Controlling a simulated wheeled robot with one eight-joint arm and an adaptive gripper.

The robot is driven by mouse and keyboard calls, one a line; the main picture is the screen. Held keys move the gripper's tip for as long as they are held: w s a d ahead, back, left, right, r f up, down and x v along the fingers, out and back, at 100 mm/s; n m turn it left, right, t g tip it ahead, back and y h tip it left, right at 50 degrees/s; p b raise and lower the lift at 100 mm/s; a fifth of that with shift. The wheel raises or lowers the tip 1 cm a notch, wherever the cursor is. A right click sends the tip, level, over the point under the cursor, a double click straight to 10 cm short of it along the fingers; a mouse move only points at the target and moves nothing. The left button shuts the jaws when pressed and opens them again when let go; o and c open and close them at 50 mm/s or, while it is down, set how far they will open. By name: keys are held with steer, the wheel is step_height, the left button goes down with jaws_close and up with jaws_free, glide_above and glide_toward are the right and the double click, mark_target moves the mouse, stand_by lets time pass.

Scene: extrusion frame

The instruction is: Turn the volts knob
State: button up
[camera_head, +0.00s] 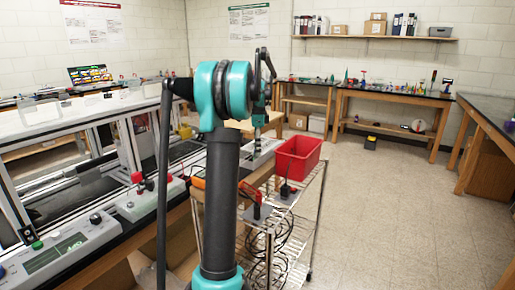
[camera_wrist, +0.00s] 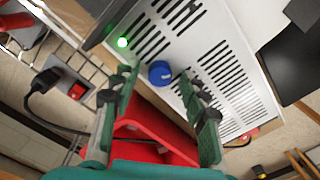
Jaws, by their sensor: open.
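In the wrist view a round blue knob (camera_wrist: 160,72) sits on a pale metal casing (camera_wrist: 220,65) with dark vent slots. No label on it can be read, so I cannot tell from marking that it is the volts knob. My gripper (camera_wrist: 156,77) is open, with one green finger on each side of the knob. Both fingers look apart from it, though the depth between fingertips and knob is hard to judge. A lit green lamp (camera_wrist: 122,42) is left of the knob. In the head view my arm hides the knob area.
A red bin (camera_head: 298,157) stands on a wire cart (camera_head: 290,215) with cables; a red bin also shows between my fingers in the wrist view. A red switch (camera_wrist: 76,91) and black plug (camera_wrist: 42,82) are at left. The floor (camera_head: 380,200) right of the cart is clear.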

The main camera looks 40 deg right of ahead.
steer(key=shift+c, duration=0.6)
jaws_close()
